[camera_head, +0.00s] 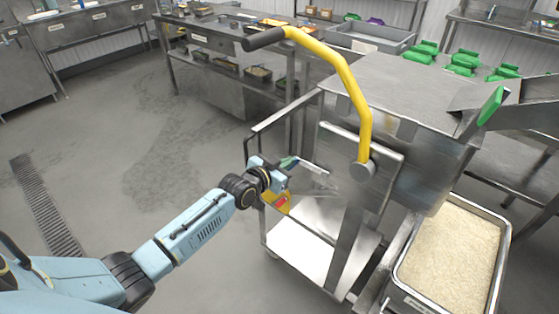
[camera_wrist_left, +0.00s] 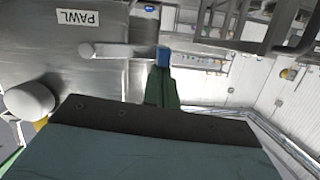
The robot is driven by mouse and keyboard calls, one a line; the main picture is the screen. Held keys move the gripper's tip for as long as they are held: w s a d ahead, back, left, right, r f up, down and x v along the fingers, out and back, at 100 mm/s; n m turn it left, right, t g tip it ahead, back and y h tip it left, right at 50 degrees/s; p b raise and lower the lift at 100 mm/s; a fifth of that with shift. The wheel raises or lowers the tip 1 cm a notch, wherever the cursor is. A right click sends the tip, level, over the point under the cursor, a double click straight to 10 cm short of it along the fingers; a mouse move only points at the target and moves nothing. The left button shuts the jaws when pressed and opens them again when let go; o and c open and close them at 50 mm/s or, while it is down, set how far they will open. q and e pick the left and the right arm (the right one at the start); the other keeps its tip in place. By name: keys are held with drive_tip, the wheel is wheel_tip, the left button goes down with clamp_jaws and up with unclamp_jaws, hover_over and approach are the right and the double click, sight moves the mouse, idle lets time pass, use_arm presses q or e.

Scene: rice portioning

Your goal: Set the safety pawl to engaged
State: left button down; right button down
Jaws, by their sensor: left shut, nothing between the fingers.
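The pawl lever (camera_wrist_left: 118,50) is a grey bar with a blue end, lying nearly level in the left wrist view beneath a white PAWL label (camera_wrist_left: 77,18). It is mounted on a steel panel. My left gripper (camera_wrist_left: 163,75) is shut and empty, with its dark green fingers just below the blue end. I cannot tell whether they touch it. In the head view my left gripper (camera_head: 291,163) is at the left side of the steel machine (camera_head: 385,165), where the lever is too small to make out clearly. My right gripper is not in view.
A yellow crank arm (camera_head: 352,90) with a black grip rises above the machine. A tray of rice (camera_head: 401,272) stands at the right. A red and yellow item (camera_head: 277,202) shows below my left gripper. The floor to the left is open, with a drain grate (camera_head: 45,205).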

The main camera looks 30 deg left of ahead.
use_arm(q)
drive_tip(key=shift+f+n+h+b, duration=0.6)
drive_tip(key=shift+f+n+b, duration=0.85)
drive_tip(key=shift+b, duration=0.2)
drive_tip(key=s+a+r+p, duration=0.3)
drive_tip(key=s+r+p, duration=0.2)
drive_tip(key=s, duration=0.4)
drive_tip(key=shift+a+r, duration=0.2)
drive_tip(key=shift+r, duration=0.5)
